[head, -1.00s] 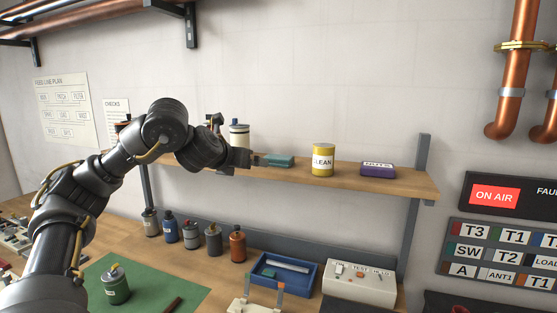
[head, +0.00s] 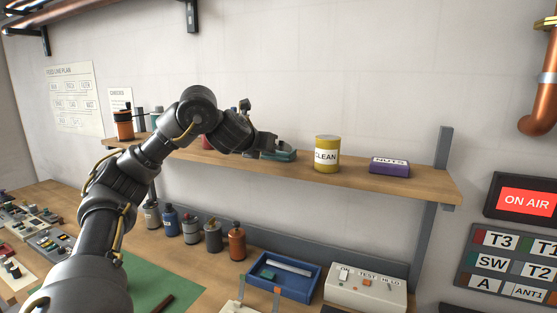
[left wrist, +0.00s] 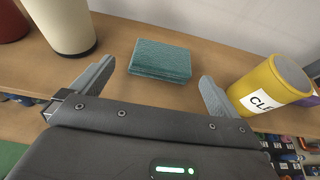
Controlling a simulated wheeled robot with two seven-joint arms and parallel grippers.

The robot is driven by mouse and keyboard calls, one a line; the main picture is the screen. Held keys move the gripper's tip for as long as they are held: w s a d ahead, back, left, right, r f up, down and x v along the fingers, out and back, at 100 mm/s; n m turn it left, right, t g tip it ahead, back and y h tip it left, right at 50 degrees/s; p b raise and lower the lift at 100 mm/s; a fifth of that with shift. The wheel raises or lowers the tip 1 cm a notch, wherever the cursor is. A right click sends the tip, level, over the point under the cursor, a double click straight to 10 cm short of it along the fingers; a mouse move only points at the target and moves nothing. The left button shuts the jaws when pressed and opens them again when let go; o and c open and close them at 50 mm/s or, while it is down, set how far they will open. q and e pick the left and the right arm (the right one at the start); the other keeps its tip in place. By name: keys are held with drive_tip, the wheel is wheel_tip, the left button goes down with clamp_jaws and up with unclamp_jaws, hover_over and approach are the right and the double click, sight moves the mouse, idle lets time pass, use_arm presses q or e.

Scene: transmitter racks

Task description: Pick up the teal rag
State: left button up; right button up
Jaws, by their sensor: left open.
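The teal rag (left wrist: 161,60) is a folded, textured block lying flat on the wooden shelf. In the left wrist view it sits ahead of and between the spread fingers of my left gripper (left wrist: 152,92), which is open and not touching it. In the head view the rag (head: 285,156) is partly hidden behind my left gripper (head: 281,147) at the shelf. My right gripper is not in view.
A yellow CLEAN can (head: 327,154) stands right of the rag, close to one finger in the wrist view. A cream cylinder (left wrist: 62,22) stands to its left. A purple NUTS box (head: 389,167) is farther right. The shelf front (left wrist: 110,105) is bare.

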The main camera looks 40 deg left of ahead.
sight(279, 151)
use_arm(q)
drive_tip(key=x, duration=0.3)
drive_tip(key=shift+w+d+f+b, duration=0.15)
drive_tip(key=shift+w+f+b, duration=0.1)
drive_tip(key=shift+b, duration=0.15)
drive_tip(key=shift+s+r, duration=0.1)
drive_tip(key=shift+r, duration=0.05)
drive_tip(key=shift+s+r, duration=0.1)
drive_tip(key=shift+s, duration=0.05)
drive_tip(key=p+x, duration=0.1)
drive_tip(key=x, duration=0.4)
drive_tip(key=shift+d, duration=0.1)
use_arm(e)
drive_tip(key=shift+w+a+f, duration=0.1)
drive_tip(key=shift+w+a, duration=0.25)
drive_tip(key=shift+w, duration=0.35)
